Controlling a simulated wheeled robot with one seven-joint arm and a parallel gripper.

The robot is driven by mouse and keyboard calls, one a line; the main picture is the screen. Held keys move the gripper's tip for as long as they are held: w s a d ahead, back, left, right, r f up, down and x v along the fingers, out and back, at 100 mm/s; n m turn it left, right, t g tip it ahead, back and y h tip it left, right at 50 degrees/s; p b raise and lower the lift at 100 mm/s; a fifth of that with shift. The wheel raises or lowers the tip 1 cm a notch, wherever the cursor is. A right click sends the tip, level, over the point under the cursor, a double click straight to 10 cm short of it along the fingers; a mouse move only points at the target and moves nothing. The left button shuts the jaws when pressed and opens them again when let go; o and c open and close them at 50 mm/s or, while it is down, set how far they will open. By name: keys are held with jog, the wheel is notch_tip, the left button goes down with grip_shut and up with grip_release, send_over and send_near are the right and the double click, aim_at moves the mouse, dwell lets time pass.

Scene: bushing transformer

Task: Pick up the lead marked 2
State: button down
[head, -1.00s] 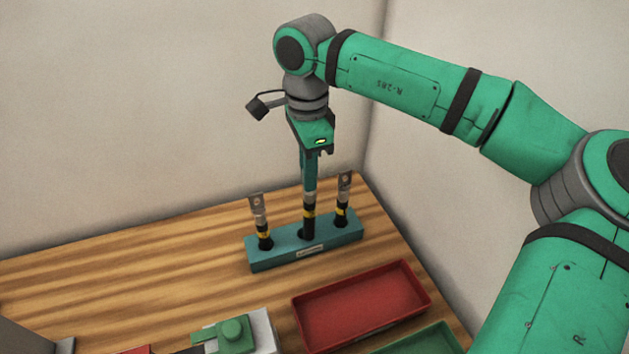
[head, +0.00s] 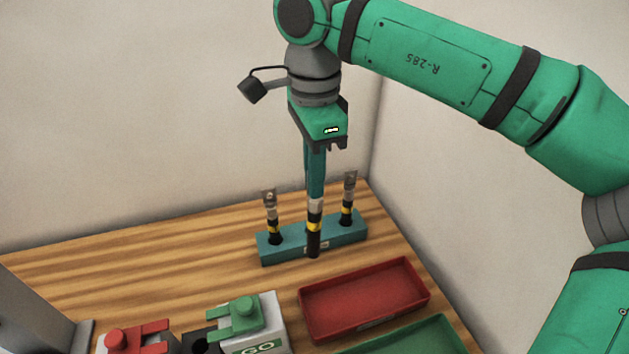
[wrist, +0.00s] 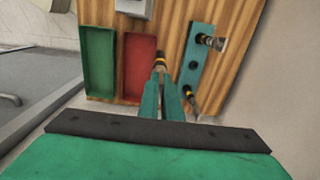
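My gripper (head: 315,192) points down and is shut on a lead (head: 314,228), a thin upright piece with a grey top, yellow band and black lower end. The wrist view shows this lead (wrist: 161,61) between the fingers, clear of the teal rack (wrist: 206,35). In the head view it hangs in front of the rack (head: 350,233). Two similar leads stand upright in the rack, one left (head: 273,226) and one right (head: 347,207). The rack's middle hole (wrist: 193,65) is empty. I cannot read a number on any lead.
A red tray (head: 365,300) lies right of centre in front of the rack, with a green tray (head: 420,340) nearer. Walls close the back and right.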

jog(key=shift+w+d+r, duration=0.1)
jog(key=shift+r, duration=1.7)
jog(key=shift+d+r, duration=0.15)
jog(key=shift+r, duration=1.15)
jog(key=shift+a, duration=0.2)
